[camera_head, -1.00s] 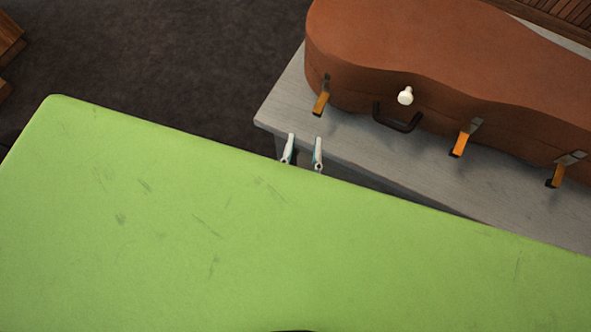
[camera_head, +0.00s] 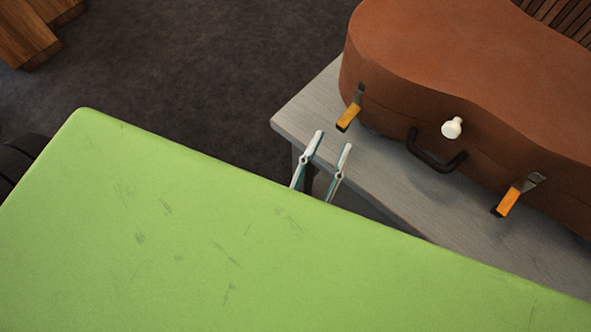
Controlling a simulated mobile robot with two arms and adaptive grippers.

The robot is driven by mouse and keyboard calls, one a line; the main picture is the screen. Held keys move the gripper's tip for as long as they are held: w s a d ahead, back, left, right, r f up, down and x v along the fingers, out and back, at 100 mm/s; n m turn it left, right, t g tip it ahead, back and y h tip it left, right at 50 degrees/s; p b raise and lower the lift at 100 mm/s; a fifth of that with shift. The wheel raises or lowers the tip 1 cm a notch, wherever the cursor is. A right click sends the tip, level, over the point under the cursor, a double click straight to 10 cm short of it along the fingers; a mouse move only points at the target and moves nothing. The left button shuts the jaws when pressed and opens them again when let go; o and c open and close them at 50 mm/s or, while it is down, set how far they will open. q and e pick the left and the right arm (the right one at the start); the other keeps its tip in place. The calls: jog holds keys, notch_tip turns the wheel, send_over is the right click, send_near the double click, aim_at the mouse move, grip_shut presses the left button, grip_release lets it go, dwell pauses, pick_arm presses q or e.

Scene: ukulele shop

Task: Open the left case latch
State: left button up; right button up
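A brown ukulele case (camera_head: 450,70) lies on a grey table (camera_head: 300,118) at the upper right. Its left latch (camera_head: 349,116) has an orange tab that sticks out from the case's front side, near the left end. A second latch (camera_head: 510,200) with an orange tab is farther right. A black handle (camera_head: 432,158) and a white knob (camera_head: 452,128) sit between them. My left gripper (camera_head: 333,142) shows two pale fingers, apart and empty, just left of and below the left latch, not touching it. My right gripper is not in view.
My green body panel (camera_head: 200,230) fills the lower part and hides the rest of the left arm. Dark carpet (camera_head: 190,80) is clear at the upper left, with a wooden piece (camera_head: 35,30) in the corner.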

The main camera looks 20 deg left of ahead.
pick_arm(q)
jog(key=w+r+g+p, duration=0.2)
jog(key=p, duration=0.4)
jog(key=w+r+m+g+p, duration=0.1)
jog(key=w+r+g+p, duration=0.1)
jog(key=p, duration=0.4)
jog(key=w+d+r+m+g+p, duration=0.1)
jog(key=w+r+g+p, duration=0.2)
jog(key=p, duration=0.3)
jog(key=shift+r+p, duration=0.15)
jog(key=shift+p, duration=0.15)
jog(key=s+a+f+b, duration=0.15)
jog(key=s+b, duration=0.25)
jog(key=s, duration=1)
jog(key=s+a+f+m+g+h+b, duration=0.1)
jog(key=f+g+b, duration=0.2)
jog(key=f, duration=1.5)
jog(key=s+a+f+m+g+h+b, duration=0.1)
jog(key=f+g, duration=0.4)
jog(key=f, duration=1.3)
jog(key=shift+s+m+b, duration=0.3)
jog(key=shift+s+b, duration=0.35)
jog(key=shift+b, duration=0.3)
